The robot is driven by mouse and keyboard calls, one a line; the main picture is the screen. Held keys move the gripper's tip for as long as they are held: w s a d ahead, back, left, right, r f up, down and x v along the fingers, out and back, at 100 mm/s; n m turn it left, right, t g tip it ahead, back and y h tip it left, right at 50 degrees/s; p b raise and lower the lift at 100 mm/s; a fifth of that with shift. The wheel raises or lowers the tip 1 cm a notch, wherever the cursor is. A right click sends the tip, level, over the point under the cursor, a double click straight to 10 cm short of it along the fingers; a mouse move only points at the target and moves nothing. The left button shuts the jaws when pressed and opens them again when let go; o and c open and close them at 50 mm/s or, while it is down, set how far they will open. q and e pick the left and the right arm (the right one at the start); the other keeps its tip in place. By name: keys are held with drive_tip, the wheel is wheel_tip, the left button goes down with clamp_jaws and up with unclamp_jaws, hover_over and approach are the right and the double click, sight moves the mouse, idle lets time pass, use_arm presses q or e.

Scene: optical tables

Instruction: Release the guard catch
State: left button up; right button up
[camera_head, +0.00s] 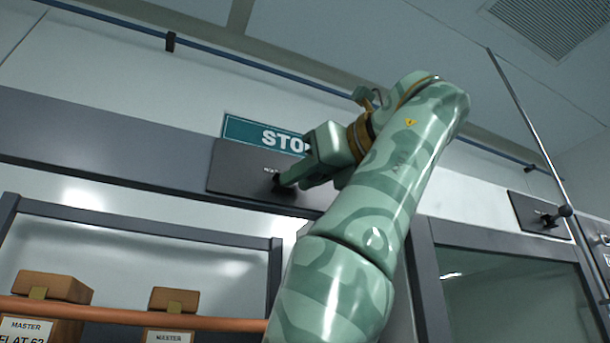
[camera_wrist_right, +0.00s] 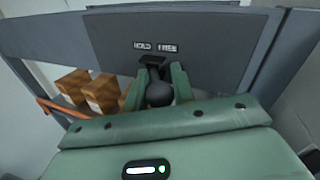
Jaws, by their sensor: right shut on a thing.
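The guard catch is a black lever with a round knob (camera_wrist_right: 159,94) on a dark plate (camera_wrist_right: 205,50). The plate carries the labels HOLD and FREE above the lever. In the head view the same plate (camera_head: 232,168) is on the grey beam, and the catch's dark end (camera_head: 283,190) shows at my fingertips. My right gripper (camera_head: 290,182) is shut on the catch; in the wrist view its green fingers (camera_wrist_right: 160,84) flank the knob. The lever's exact setting between HOLD and FREE is hard to tell. My left gripper is out of view.
A teal sign (camera_head: 262,134), partly hidden by my right gripper, is above the plate. A second dark plate with a black knob (camera_head: 546,218) and a thin metal rod (camera_head: 527,125) are at right. Cardboard boxes (camera_head: 52,287) sit on a shelf with an orange rail (camera_head: 110,313).

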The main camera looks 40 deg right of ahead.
drive_tip(key=o, duration=0.6)
drive_tip(key=shift+o, duration=0.5)
drive_tip(key=shift+w, duration=0.1)
drive_tip(key=s+d+b, duration=0.1)
drive_tip(key=s+b, duration=0.6)
drive_tip(key=s, duration=0.9)
drive_tip(key=shift+d, duration=0.4)
